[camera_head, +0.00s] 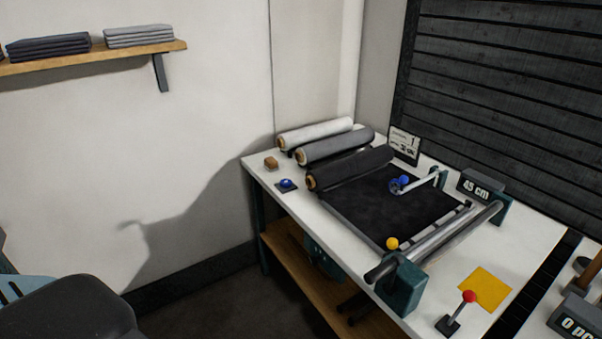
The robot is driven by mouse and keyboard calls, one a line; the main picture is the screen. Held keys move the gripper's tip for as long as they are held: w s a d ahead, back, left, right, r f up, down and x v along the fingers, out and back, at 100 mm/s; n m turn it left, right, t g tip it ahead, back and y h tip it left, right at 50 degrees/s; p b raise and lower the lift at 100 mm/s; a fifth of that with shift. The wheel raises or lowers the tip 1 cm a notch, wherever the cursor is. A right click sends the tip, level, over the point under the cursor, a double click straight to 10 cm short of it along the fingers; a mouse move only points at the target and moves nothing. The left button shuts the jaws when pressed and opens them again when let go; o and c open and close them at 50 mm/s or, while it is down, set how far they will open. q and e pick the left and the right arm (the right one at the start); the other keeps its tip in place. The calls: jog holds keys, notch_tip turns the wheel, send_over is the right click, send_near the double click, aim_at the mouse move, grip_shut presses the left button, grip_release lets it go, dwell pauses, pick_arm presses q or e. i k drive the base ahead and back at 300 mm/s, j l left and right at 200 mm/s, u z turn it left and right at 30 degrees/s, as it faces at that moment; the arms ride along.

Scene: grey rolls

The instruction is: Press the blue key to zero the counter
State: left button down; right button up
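A round blue button (286,183) sits on a small dark base near the left edge of the white worktable (327,217). A second blue thing, a round blue knob (404,181), is over the dark sheet by the far side of the frame. I cannot tell for sure which of the two is the blue key. The counter (475,186) at the back right of the frame seems to read 45 cm. Another display (575,322), cut off at the lower right, seems to read 0 pc. Neither of my grippers is in view.
Three rolls, white (315,133), grey (336,145) and dark (350,167), lie at the table's back left. A yellow ball (392,243), a metal roller (435,241), a red-knobbed lever (469,297) and a yellow square (486,288) are nearer. A small brown block (271,163) is beside the button.

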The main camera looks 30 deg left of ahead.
aim_at(285, 182)
jog(key=i+j, duration=0.3)
jog(key=i+j+z, duration=0.1)
jog(key=i+j, duration=0.25)
jog(key=j, duration=0.15)
jog(key=i+j, duration=0.3)
jog(key=j, duration=0.15)
